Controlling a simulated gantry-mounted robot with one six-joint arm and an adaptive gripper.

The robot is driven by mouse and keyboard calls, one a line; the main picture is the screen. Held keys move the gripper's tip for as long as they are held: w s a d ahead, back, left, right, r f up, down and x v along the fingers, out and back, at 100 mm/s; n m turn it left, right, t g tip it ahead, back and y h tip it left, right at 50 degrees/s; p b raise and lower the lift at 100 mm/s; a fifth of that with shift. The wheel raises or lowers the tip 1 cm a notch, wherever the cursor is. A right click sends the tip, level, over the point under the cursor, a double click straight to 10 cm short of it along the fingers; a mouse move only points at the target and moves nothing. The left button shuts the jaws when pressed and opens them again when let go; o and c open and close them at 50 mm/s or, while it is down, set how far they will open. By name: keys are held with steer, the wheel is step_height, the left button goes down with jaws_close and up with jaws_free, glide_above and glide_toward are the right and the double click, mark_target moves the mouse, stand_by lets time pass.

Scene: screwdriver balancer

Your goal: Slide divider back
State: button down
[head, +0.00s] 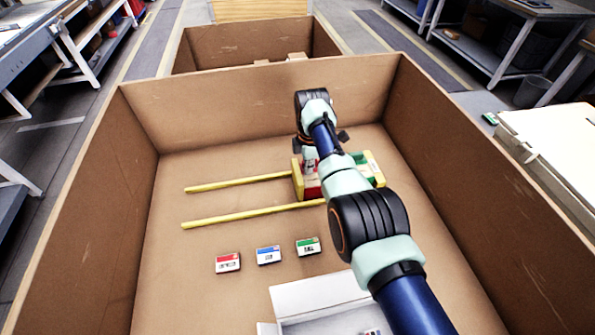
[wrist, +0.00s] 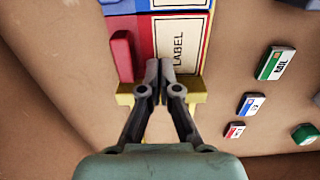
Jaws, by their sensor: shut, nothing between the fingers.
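A block assembly with red, yellow and green parts (head: 312,188) sits across the right ends of two yellow rails (head: 240,181) in the cardboard box; my arm hides part of it. In the wrist view, a red panel (wrist: 130,62) with a raised red tab (wrist: 122,55) and a cream card reading LABEL (wrist: 180,48) show beside a blue part (wrist: 120,6). Which part is the divider I cannot tell for sure. My gripper (wrist: 165,66) is shut and empty, its tips over the label's lower edge by a yellow piece (wrist: 198,90). Contact is unclear.
Red (head: 228,262), blue (head: 268,255) and green (head: 307,246) small labelled boxes lie in front of the rails. A white open box (head: 320,292) stands at the front, partly behind my arm. High cardboard walls (head: 270,105) surround the area; the left floor is clear.

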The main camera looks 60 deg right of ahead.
steer(key=shift+w+a, duration=0.15)
steer(key=shift+f+b, duration=0.3)
steer(key=shift+f, duration=0.2)
stand_by(0.4)
steer(key=shift+s+d, duration=0.45)
steer(key=shift+s, duration=0.05)
step_height(320, 180, up, 7)
steer(key=p, duration=0.7)
steer(key=shift+r, duration=0.15)
